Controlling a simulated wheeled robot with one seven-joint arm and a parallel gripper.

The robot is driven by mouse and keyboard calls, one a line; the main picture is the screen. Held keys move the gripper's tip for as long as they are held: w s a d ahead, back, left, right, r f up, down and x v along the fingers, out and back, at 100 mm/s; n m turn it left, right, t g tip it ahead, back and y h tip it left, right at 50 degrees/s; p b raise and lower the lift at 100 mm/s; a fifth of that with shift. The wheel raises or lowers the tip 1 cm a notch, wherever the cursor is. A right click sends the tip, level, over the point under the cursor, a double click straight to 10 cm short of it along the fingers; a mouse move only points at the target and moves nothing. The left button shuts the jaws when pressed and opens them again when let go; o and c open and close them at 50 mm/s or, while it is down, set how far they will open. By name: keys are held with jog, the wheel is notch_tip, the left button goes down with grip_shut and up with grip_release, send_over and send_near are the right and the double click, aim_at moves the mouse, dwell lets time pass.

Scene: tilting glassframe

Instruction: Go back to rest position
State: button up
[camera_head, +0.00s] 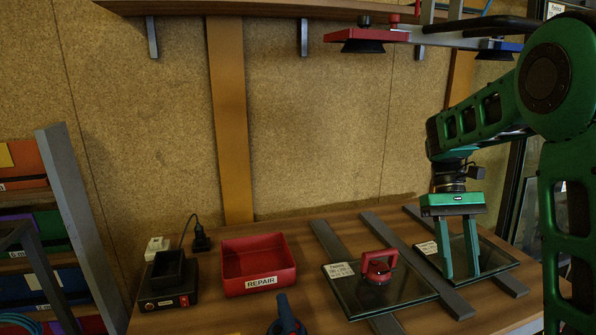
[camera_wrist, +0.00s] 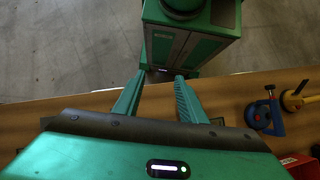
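My gripper (camera_head: 460,277) is at the right of the head view, pointing down in front of the right glass pane (camera_head: 497,258). Its two green fingers are apart with nothing between them. The open fingers also show in the wrist view (camera_wrist: 160,75). I cannot tell how high the fingertips are above the pane. The arm is bent, reaching in from the right edge of the head view.
A red REPAIR bin (camera_head: 258,266) and a black charger (camera_head: 168,284) are to the left. Blue and yellow tools (camera_wrist: 265,115) lie near the table edge.

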jog(key=s+d+f+m+t, duration=0.2)
jog(key=s+d+m+t, duration=0.1)
jog(key=s, duration=0.8)
jog(key=s+d+f+m+t, duration=0.2)
jog(key=s+d+m+t, duration=0.1)
jog(key=s, duration=0.8)
jog(key=shift+s+d+m+t, duration=0.15)
jog(key=shift+d+m+t, duration=0.15)
jog(key=shift+d+t, duration=0.2)
jog(key=shift+w+f, duration=0.2)
jog(key=shift+w, duration=0.45)
